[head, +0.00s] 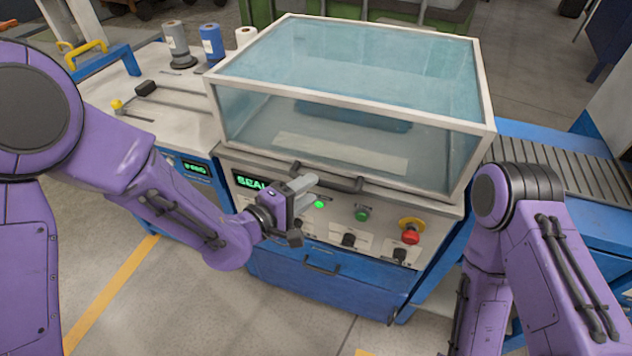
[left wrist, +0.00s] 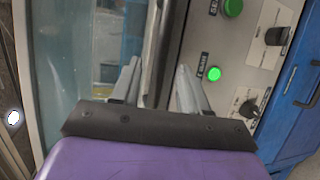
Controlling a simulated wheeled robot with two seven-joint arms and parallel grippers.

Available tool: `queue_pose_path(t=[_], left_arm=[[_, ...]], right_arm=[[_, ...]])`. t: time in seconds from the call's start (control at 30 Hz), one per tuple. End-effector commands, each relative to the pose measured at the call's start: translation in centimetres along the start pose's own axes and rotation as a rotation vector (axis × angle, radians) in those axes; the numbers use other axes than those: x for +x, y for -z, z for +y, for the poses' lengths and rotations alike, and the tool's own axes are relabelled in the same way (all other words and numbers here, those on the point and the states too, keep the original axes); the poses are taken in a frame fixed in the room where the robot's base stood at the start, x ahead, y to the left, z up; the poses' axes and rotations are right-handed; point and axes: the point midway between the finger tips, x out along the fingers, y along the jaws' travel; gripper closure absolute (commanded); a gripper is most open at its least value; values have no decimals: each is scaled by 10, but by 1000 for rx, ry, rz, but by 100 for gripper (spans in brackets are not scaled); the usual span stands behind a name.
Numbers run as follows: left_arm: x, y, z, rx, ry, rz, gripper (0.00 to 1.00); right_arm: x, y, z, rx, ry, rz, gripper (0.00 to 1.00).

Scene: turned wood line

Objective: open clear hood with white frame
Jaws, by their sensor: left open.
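The clear hood (head: 350,75) is a see-through box with a white frame (head: 345,104). It sits closed on the machine in the head view. A dark bar handle (head: 330,179) runs along its lower front edge. My left gripper (head: 306,190) is open in front of the machine, by the left end of the handle. In the left wrist view its fingers (left wrist: 160,88) stand apart, with the hood's clear panel (left wrist: 90,55) to the left and the control panel to the right. My right gripper is out of view.
The control panel (head: 385,236) below the hood has a lit green light (head: 319,204), a green button (head: 362,214) and a red knob (head: 410,236). A side table (head: 120,92) with spools stands left. A roller conveyor (head: 560,160) runs right.

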Motion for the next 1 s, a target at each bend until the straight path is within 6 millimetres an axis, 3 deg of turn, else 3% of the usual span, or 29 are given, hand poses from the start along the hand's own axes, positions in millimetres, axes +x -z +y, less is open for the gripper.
queue_pose_path(t=[0.2,0.5,0.63,0.87,1.0], left_arm=[[31,0,0,0,1,0,56],[35,0,0,-1,1,1,56],[34,0,0,-1,1,1,98],[34,0,2,0,0,0,100],[35,-5,18,2,0,-8,100]], right_arm=[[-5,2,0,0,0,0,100],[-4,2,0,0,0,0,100],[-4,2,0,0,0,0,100],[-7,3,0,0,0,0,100],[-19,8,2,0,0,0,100]])
